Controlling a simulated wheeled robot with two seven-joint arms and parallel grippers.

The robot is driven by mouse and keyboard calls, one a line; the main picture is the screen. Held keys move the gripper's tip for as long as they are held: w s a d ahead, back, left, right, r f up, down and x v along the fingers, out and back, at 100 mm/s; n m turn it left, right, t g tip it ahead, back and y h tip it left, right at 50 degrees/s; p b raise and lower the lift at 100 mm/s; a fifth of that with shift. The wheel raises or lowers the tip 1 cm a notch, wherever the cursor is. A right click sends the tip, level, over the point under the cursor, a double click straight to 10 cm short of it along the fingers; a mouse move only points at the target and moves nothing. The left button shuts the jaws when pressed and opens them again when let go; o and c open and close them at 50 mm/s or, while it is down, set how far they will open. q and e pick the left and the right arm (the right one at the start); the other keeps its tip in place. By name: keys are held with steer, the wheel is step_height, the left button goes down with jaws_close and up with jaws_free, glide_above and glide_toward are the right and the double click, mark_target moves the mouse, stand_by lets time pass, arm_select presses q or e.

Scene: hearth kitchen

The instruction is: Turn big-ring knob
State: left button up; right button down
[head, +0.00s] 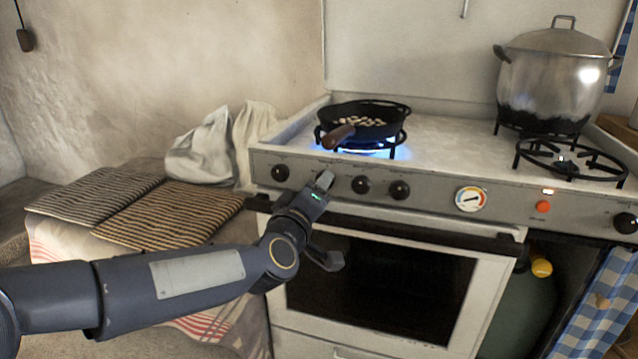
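The cooker's front panel (430,197) carries several black knobs: a left one (280,173), two in the middle (361,185) (400,190) and one at the far right (626,223). I cannot tell from labels which is the big-ring knob. My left gripper (325,181) is at the panel, between the left knob and the first middle knob. It hides that stretch of panel, so I cannot see whether a knob is there, whether it touches one, or how its fingers stand. My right gripper is not in view.
A blue flame (372,149) burns under a black pan (370,121) whose wooden handle points forward. A large pot (552,80) stands at the back right. The front right ring (570,160) is bare. The oven door (385,285) and its rail lie below the panel.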

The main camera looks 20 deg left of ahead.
arm_select(q)
steer(key=s, duration=0.4)
steer(key=shift+s+p, duration=0.25)
steer(key=shift+p, duration=0.15)
steer(key=s+a+f+m+g+h, duration=0.1)
steer(key=s+f+m+g, duration=0.25)
steer(key=s+f, duration=0.4)
steer(key=s+a+f+m+g+h, duration=0.15)
steer(key=s+f+g, duration=0.35)
steer(key=s, duration=0.6)
steer(key=s+a+f+m+g+h, duration=0.1)
steer(key=s+f+m+g, duration=0.4)
steer(key=s, duration=0.4)
step_height(320, 180, up, 37)
steer(key=n+t+p, duration=0.1)
steer(key=p, duration=3.6)
steer(key=shift+d+r+p, duration=0.2)
steer(key=shift+p, duration=0.15)
